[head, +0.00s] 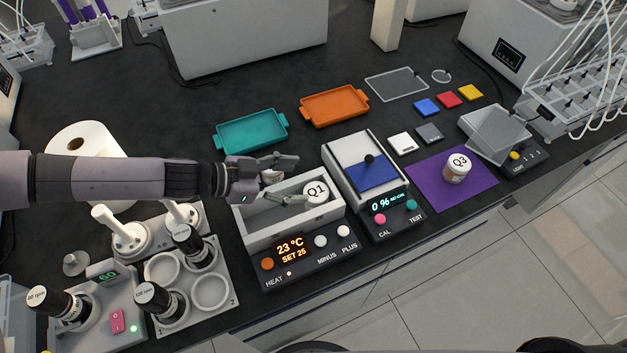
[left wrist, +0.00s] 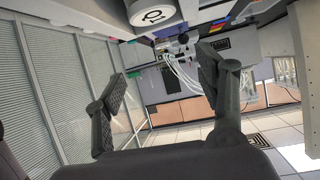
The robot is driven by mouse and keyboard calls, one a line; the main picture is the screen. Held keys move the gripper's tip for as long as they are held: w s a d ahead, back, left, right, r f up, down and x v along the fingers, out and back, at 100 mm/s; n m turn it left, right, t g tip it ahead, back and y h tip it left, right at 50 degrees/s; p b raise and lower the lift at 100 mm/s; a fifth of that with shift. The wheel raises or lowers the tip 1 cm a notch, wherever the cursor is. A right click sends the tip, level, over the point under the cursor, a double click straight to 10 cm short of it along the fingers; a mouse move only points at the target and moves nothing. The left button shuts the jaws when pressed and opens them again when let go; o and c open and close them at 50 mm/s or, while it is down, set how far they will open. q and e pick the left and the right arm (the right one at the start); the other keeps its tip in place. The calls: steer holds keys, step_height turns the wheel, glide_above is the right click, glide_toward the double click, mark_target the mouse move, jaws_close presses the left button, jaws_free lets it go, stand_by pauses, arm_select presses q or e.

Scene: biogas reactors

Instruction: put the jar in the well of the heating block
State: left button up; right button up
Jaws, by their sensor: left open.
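The heating block (head: 296,268) has a grey rectangular well (head: 254,237) and a display reading 23 °C, SET 25. A jar with a white lid marked Q1 (head: 316,190) shows at the right end of the well; its base is hidden. A jar lid (left wrist: 152,14) also shows at the top edge of the left wrist view. Another jar marked Q3 (head: 458,168), with a brownish body, stands upright on the purple mat (head: 430,190). My left gripper (head: 293,180) is open over the well, fingers pointing toward Q1, with no jar clamped. My right gripper is not in view.
A device with a blue panel (head: 368,176) stands right of the heating block. Teal (head: 251,132) and orange (head: 334,107) trays lie behind.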

arm_select(q)
steer(key=v, duration=0.3)
steer(key=shift+a+r, duration=0.15)
steer(key=shift+a, duration=0.1)
stand_by(0.4)
